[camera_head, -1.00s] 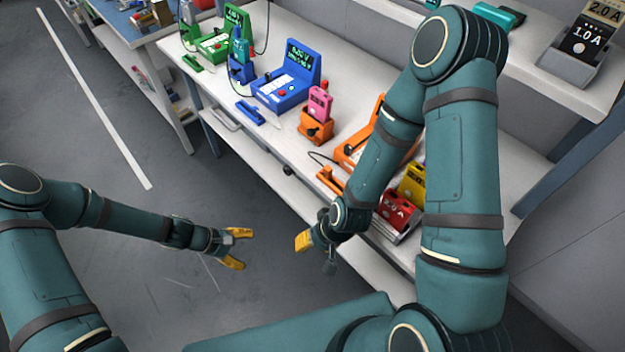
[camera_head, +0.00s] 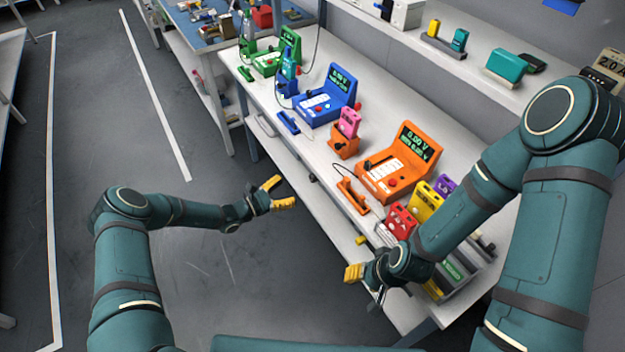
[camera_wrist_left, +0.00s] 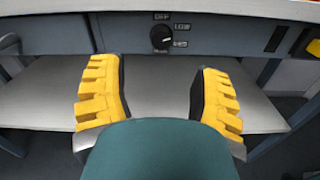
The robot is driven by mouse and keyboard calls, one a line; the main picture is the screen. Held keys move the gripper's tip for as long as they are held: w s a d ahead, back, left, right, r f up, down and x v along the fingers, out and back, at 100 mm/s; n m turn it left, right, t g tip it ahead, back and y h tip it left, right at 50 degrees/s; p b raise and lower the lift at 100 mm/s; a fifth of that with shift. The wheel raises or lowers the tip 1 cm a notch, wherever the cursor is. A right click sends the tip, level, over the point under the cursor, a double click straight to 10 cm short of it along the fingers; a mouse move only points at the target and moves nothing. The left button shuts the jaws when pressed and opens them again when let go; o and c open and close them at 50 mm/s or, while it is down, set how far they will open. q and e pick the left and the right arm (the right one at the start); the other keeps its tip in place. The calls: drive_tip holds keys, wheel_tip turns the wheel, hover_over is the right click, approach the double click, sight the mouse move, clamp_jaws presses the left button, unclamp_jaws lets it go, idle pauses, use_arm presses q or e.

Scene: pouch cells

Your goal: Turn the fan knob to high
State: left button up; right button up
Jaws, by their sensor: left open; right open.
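The fan knob (camera_wrist_left: 161,38) is a round black dial on the table's front panel, seen in the left wrist view. In the head view a small dark knob (camera_head: 313,178) shows under the table edge. My left gripper (camera_head: 279,192) is open and empty in front of the table, apart from the knob. In the left wrist view its yellow fingers (camera_wrist_left: 160,66) frame the knob's panel. My right gripper (camera_head: 364,283) is open near the table's right front corner.
On the table (camera_head: 290,148) stand an orange tester (camera_head: 395,172), a blue tester (camera_head: 318,108) and a green tester (camera_head: 270,63). Red (camera_head: 399,222) and yellow (camera_head: 424,205) cells stand near my right forearm. A lower shelf (camera_wrist_left: 55,95) lies under the panel. The floor at left is clear.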

sight(311, 179)
use_arm(q)
drive_tip(key=b+x, duration=0.1)
drive_tip(key=x, duration=0.8)
drive_tip(key=shift+d, duration=0.15)
clamp_jaws()
